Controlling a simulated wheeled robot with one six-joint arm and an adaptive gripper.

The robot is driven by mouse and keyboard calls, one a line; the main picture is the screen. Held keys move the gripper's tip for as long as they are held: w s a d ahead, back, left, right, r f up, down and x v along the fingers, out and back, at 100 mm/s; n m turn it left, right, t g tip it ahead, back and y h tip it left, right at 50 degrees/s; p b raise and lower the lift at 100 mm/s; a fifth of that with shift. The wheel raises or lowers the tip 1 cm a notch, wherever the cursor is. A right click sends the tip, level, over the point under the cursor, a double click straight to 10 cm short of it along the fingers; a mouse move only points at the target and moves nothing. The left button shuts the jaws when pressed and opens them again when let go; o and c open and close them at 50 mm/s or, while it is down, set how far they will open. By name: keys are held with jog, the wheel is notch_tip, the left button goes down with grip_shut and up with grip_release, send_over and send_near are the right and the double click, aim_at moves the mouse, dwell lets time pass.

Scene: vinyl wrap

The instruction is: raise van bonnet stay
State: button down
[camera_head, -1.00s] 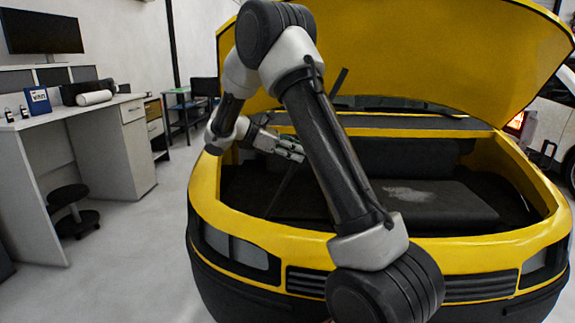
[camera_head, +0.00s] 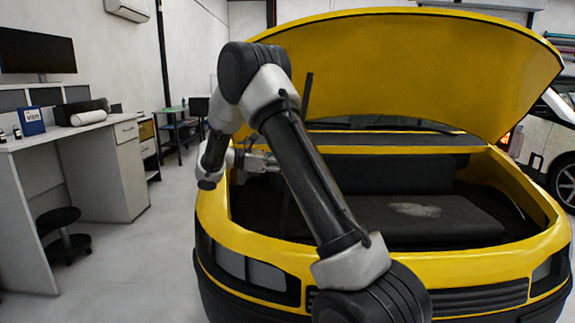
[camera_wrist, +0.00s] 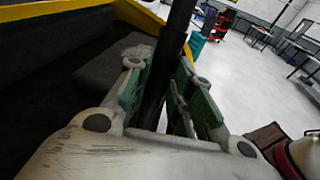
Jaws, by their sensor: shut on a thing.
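The bonnet stay is a thin dark rod (camera_head: 307,95), standing steeply at the left of the engine bay. Its upper end shows against the underside of the raised yellow bonnet (camera_head: 420,60); I cannot tell whether they touch. Its middle is hidden behind my arm. My gripper (camera_head: 272,162) is at the left side of the bay, partly hidden by my arm. In the wrist view, the green-padded fingers of my gripper (camera_wrist: 163,75) are shut on the rod (camera_wrist: 172,50), which runs between them.
The yellow van body (camera_head: 400,251) is close in front, with a dark open bay (camera_head: 430,222). A white desk (camera_head: 75,132) and a black stool (camera_head: 62,235) stand at left. Grey floor (camera_head: 155,240) between desk and van is clear. A white vehicle (camera_head: 560,140) is at right.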

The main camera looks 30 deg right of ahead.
jog(key=c, duration=1.5)
grip_release()
jog(key=shift+w+a, duration=0.2)
jog(key=shift+a, duration=0.05)
jog(key=shift+c, duration=0.2)
jog(key=v, duration=1.2)
jog(key=shift+s, duration=0.1)
